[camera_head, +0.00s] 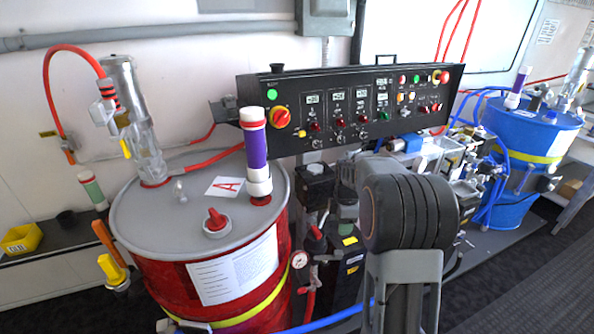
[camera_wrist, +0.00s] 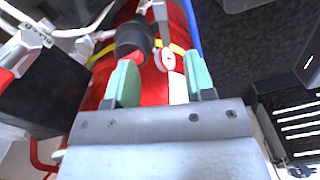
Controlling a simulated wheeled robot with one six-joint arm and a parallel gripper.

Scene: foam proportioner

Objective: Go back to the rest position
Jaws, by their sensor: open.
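My gripper (camera_wrist: 161,80) shows in the wrist view with its two green fingertips well apart and nothing held between them. Beyond the fingers is the side of a red drum (camera_wrist: 95,100) with a yellow band. A dark rounded fitting (camera_wrist: 134,38) and a small pale round part (camera_wrist: 167,59) appear past the fingertips; I cannot tell whether a finger touches them. In the head view my arm's dark joint stands at the lower right of centre, and the gripper itself is not visible there.
The red drum (camera_head: 165,287) with grey lid (camera_head: 150,222) stands left of my arm. Behind are a black control panel (camera_head: 350,105) and dark pump parts (camera_head: 345,262). A blue drum (camera_head: 528,135) and blue hoses are at right. Dark floor (camera_head: 530,290) is open at lower right.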

